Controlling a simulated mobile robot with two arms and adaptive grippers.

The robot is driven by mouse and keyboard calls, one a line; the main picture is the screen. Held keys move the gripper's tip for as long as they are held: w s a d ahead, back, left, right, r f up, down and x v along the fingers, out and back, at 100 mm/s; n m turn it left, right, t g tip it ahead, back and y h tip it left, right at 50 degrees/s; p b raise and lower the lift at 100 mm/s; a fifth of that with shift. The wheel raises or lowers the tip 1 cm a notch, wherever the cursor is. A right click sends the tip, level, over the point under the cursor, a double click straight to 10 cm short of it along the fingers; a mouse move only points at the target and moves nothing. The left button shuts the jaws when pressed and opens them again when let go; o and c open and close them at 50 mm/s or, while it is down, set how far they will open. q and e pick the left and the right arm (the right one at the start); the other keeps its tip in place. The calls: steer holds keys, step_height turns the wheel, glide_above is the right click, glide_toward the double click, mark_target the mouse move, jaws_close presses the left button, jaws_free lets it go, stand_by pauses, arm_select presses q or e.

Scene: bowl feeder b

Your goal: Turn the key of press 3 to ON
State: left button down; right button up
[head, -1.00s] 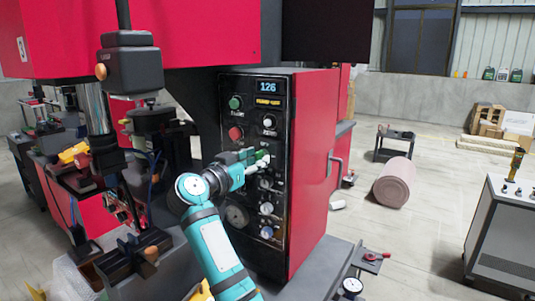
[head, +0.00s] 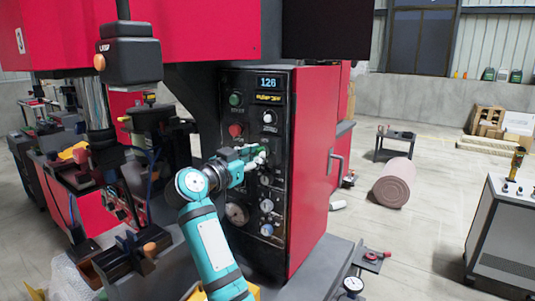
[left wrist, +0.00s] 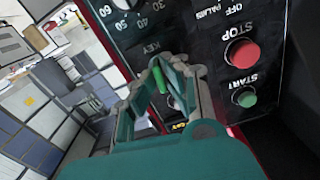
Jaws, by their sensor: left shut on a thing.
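The press's black control panel (head: 270,105) faces me in the middle of the head view. My left gripper (head: 260,156) is against it, below the red button, and hides most of the key there. In the left wrist view my left gripper (left wrist: 165,72) is shut on a green key (left wrist: 158,80), with the fingers on both sides of it. The key switch (left wrist: 174,102) is partly hidden behind the fingers, beside a "KEY" label. I cannot tell which position the key points to. My right gripper is not in view.
The red STOP button (left wrist: 241,53) and green START button (left wrist: 245,97) are close beside the left gripper. The red cabinet side (head: 316,170) is to the right. Open floor (head: 420,240) lies beyond it.

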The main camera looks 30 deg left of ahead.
arm_select(q)
steer(key=m+b, duration=0.2)
steer(key=m, duration=0.1)
steer(key=shift+m, duration=0.3)
stand_by(0.3)
